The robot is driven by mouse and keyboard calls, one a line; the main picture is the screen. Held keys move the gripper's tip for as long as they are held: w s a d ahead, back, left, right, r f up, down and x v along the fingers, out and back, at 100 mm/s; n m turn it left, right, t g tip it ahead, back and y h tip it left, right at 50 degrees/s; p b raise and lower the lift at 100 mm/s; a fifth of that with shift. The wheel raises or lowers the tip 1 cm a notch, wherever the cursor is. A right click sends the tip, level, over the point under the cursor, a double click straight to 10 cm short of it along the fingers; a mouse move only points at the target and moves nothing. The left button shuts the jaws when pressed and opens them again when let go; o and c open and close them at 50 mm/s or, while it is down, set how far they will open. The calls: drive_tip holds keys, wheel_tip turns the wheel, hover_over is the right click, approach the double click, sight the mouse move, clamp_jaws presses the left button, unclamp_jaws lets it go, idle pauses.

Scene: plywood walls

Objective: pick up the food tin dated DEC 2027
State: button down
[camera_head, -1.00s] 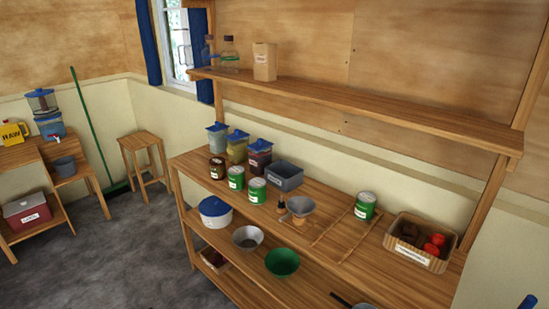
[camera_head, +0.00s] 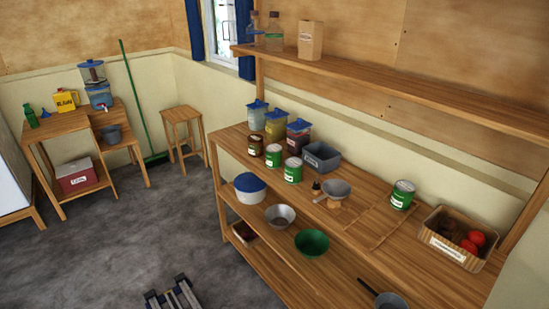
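Three green tins with white labels stand on the shelf unit's wooden top: one at the back left (camera_head: 273,156), one just right of it (camera_head: 293,171), and one apart to the right (camera_head: 403,195). A dark brown tin or jar (camera_head: 255,146) with a pale label stands left of the green ones. The labels are too small to read, so I cannot tell which tin is dated DEC 2027.
Lidded canisters (camera_head: 276,125) and a grey bin (camera_head: 321,156) stand behind the left tins. A funnel (camera_head: 334,192) stands mid-counter; a labelled basket (camera_head: 455,238) stands right. An upper shelf (camera_head: 390,85) overhangs behind. The lower shelf holds bowls (camera_head: 312,243). Open floor lies left.

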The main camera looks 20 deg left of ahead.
idle(0.4)
unclamp_jaws()
